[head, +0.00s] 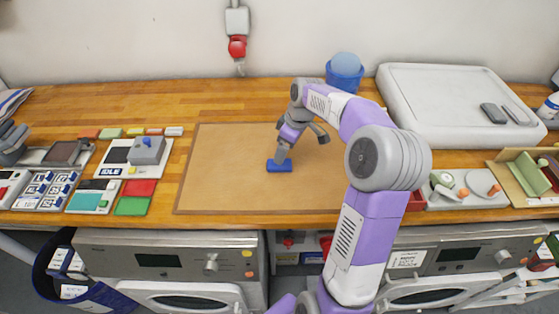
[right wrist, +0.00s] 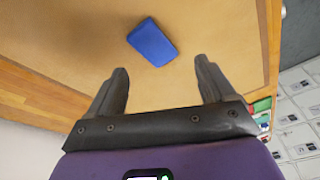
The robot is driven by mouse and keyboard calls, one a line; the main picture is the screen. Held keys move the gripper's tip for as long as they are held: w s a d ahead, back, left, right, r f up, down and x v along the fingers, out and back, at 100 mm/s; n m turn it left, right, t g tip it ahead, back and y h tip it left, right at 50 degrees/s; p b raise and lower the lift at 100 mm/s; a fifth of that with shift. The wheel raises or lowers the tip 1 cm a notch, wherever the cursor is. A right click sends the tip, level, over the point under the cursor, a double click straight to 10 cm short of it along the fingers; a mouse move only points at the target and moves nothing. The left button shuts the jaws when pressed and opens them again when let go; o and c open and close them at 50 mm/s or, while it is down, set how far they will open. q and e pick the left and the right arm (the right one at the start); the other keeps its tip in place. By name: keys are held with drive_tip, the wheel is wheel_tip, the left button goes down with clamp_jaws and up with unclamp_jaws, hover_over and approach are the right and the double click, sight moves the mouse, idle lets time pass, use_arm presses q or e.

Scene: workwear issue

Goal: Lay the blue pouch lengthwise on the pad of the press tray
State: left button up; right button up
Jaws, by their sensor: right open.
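The blue pouch (head: 279,166) lies flat on the brown mat, left of centre in the head view. In the right wrist view the pouch (right wrist: 152,43) lies beyond the fingertips, between their lines and turned at a slant. My right gripper (head: 284,151) points down close over the pouch; its fingers (right wrist: 163,74) are apart with nothing between them. I cannot tell for certain which item is the press tray; a grey tray with a dark pad (head: 65,153) and a unit with a teal pad (head: 88,199) are at the left. My left gripper is not in view.
The mat (head: 225,185) is otherwise clear. An IDLE-marked unit (head: 115,156) with a grey block stands left of it, near red and green pads (head: 132,206). A blue tub (head: 345,72) and a large white slab (head: 440,100) stand at the back right.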

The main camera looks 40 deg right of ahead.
drive_tip(key=n, duration=0.1)
drive_tip(key=d+n+y+p, duration=0.1)
drive_tip(key=n, duration=0.1)
drive_tip(key=shift+d+f, duration=0.15)
drive_tip(key=shift+f, duration=0.05)
drive_tip(key=shift+w+d+f+n+y+p, duration=0.15)
drive_tip(key=shift+d+n+y+p, duration=0.25)
drive_tip(key=shift+n, duration=0.7)
drive_tip(key=shift+t, duration=0.3)
drive_tip(key=b+x, duration=0.1)
drive_tip(key=x, duration=0.6)
drive_tip(key=shift+f+b, duration=0.4)
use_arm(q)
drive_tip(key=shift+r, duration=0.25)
use_arm(e)
drive_tip(key=shift+c, duration=0.2)
drive_tip(key=shift+r, duration=0.1)
drive_tip(key=c, duration=1.2)
